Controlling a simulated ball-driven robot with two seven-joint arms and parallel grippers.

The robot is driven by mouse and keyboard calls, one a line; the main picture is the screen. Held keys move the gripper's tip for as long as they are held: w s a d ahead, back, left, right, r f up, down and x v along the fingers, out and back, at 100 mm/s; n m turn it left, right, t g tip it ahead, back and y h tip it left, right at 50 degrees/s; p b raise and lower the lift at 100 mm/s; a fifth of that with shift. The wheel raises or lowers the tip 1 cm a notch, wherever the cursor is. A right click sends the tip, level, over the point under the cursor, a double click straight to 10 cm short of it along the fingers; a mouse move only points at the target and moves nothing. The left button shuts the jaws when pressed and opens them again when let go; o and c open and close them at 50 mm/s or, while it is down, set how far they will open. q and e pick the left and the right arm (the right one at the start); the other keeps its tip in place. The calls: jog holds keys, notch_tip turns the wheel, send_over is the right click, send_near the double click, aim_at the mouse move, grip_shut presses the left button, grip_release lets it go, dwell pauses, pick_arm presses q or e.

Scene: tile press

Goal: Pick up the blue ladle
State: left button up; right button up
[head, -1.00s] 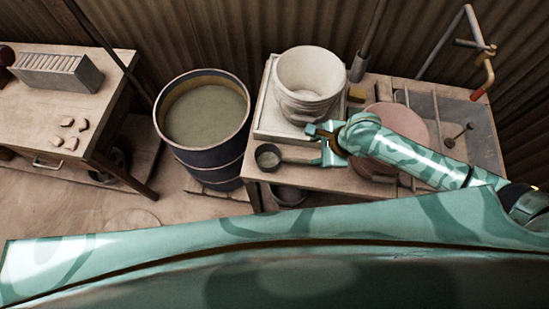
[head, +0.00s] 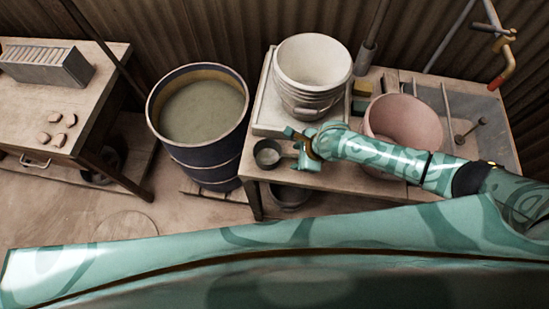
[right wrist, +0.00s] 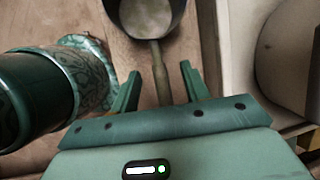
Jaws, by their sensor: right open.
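The ladle (head: 267,154) lies near the left front edge of the bench, its dark round bowl toward the left; its colour looks dark grey rather than clearly blue. My right gripper (head: 301,146) is over its handle, which it mostly hides in the head view. In the right wrist view, the ladle's handle (right wrist: 160,75) runs between the two open fingers of my right gripper (right wrist: 160,78), with a gap on each side. The ladle's bowl lies beyond the fingertips, cut off by the top edge and pale inside. My left gripper is not in view.
A white bucket (head: 312,70) stands on a pale tray (head: 262,113) just behind the gripper. A pink basin (head: 405,120) is partly behind my right arm. A dark barrel (head: 200,165) of murky liquid stands left of the bench (head: 335,182). A table (head: 50,105) is farther left.

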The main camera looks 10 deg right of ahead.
jog(key=shift+b+x, duration=0.3)
jog(key=shift+x, duration=0.8)
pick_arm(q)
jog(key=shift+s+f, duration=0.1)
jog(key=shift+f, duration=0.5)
pick_arm(e)
jog(key=shift+r, duration=0.1)
jog(key=shift+c, duration=0.9)
grip_shut()
